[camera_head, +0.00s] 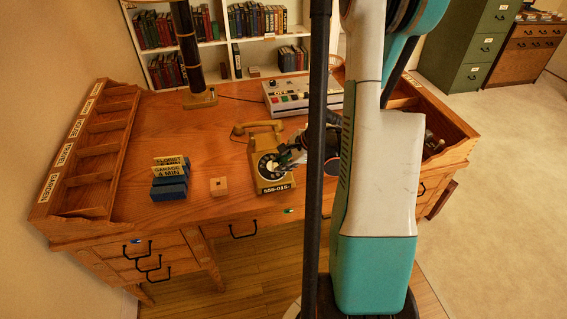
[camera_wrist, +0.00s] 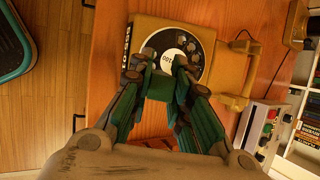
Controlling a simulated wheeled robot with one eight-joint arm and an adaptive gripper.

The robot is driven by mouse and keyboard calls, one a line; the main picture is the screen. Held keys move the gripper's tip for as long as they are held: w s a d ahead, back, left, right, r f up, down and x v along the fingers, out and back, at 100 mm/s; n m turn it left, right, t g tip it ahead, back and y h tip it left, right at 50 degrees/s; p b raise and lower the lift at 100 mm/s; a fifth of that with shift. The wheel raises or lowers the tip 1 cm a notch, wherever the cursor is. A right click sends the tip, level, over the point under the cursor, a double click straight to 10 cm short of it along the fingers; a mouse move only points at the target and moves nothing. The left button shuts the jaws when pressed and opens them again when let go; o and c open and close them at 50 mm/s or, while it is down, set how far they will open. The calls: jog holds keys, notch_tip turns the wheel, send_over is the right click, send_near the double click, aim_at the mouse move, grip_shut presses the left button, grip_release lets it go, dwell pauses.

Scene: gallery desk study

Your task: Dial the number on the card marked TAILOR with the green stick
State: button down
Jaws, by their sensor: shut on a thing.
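The ochre telephone (camera_head: 284,181) with a round black dial (camera_head: 268,166) stands mid-desk; it also shows in the wrist view (camera_wrist: 150,27). Its handset (camera_head: 258,127) lies at the back of the body. My gripper (camera_head: 290,155) is over the dial's right side, shut on what appears to be the green stick (camera_head: 284,158). In the wrist view my gripper (camera_wrist: 160,77) covers the near part of the dial, and the stick's tip is hard to make out. Cards reading FLORIST and GARAGE (camera_head: 169,170) stand in a blue holder. No card marked TAILOR is readable.
A small wooden block (camera_head: 219,186) lies between the card holder and the telephone. A grey box with coloured buttons (camera_head: 288,97) stands behind the telephone. A labelled compartment rack (camera_head: 70,180) edges the desk's left side. A lamp (camera_head: 198,98) stands at the back.

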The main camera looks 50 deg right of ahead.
aim_at(281, 160)
jog(key=shift+r, duration=0.1)
dwell(0.3)
jog(key=shift+s+a+r+p, duration=0.15)
jog(key=shift+s+r+p, duration=0.15)
jog(key=shift+r, duration=0.3)
jog(key=shift+s+a+r+p, duration=0.15)
jog(key=shift+r+p, duration=0.25)
jog(key=shift+r, duration=0.2)
jog(key=shift+s+a+r+p, duration=0.15)
jog(key=shift+s+r+p, duration=0.15)
jog(key=shift+r, duration=0.3)
jog(key=shift+w, duration=0.1)
jog(key=shift+r+p, duration=2)
jog(key=shift+r, duration=1)
jog(key=shift+f, duration=0.1)
